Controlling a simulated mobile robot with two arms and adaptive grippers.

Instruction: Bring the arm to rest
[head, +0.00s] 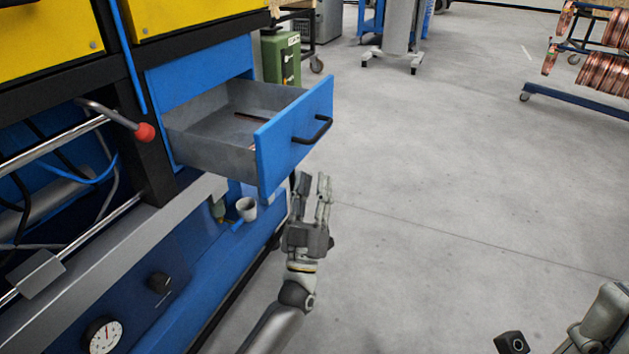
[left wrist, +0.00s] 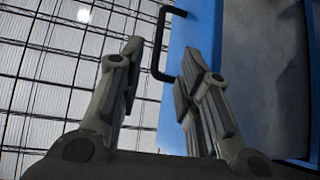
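My left gripper (head: 314,180) is in front of the blue machine, just below the open drawer. Its fingers point up in the head view and stand apart with nothing between them. The left wrist view shows the same gap between the fingers (left wrist: 162,52). The blue drawer front (head: 292,140) has a black handle (head: 318,131), which also shows beyond the fingertips in the left wrist view (left wrist: 158,45). The gripper is apart from the handle. Parts of my right arm (head: 602,322) show at the bottom right; its fingers are not visible.
The pulled-out drawer overhangs the space beside my left gripper; thin items lie in it. Copper coils (head: 606,72) stand far right. The floor (head: 450,200) is clear.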

